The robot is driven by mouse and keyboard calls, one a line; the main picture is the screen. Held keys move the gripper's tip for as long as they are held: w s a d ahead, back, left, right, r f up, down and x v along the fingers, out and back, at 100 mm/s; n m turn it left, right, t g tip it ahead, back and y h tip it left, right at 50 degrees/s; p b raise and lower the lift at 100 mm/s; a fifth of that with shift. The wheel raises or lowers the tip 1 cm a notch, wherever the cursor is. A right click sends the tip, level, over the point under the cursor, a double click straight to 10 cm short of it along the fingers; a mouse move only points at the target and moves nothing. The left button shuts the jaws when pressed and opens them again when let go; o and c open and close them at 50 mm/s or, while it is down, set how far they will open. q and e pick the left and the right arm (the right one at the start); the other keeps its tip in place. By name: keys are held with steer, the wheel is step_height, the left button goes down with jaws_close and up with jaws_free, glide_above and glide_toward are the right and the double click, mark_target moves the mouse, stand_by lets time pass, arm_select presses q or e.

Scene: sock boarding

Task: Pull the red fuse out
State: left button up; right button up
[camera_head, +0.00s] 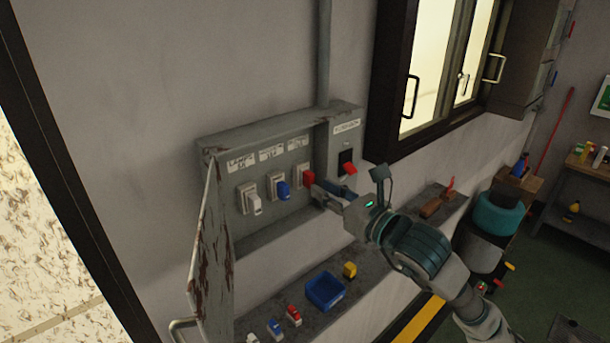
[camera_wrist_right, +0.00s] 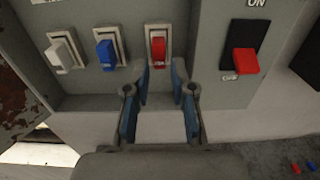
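The red fuse (camera_head: 308,178) sits in the rightmost of the three fuse holders in the grey wall box. It also shows in the right wrist view (camera_wrist_right: 158,50), upright in its pale holder. My right gripper (camera_head: 321,190) is in front of the box, just below and right of the fuse. In the right wrist view the blue-padded fingers (camera_wrist_right: 160,78) are apart, with nothing between them. The red fuse appears just beyond the fingertips, in line with the gap; I cannot tell whether they touch it. My left gripper is not in view.
A blue fuse (camera_head: 284,190) and a white fuse (camera_head: 254,203) sit left of it. A red switch lever (camera_wrist_right: 244,61) is at right. The rusty box door (camera_head: 213,260) hangs open. The ledge below holds a blue tray (camera_head: 322,304), a yellow block (camera_head: 350,270) and loose fuses (camera_head: 294,315).

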mark_target(313, 182)
steer(key=shift+x, duration=2.25)
stand_by(0.5)
steer(key=shift+s+d+b, duration=0.1)
steer(key=shift+d+b, duration=0.05)
steer(key=shift+b, duration=0.3)
stand_by(0.3)
jaws_close()
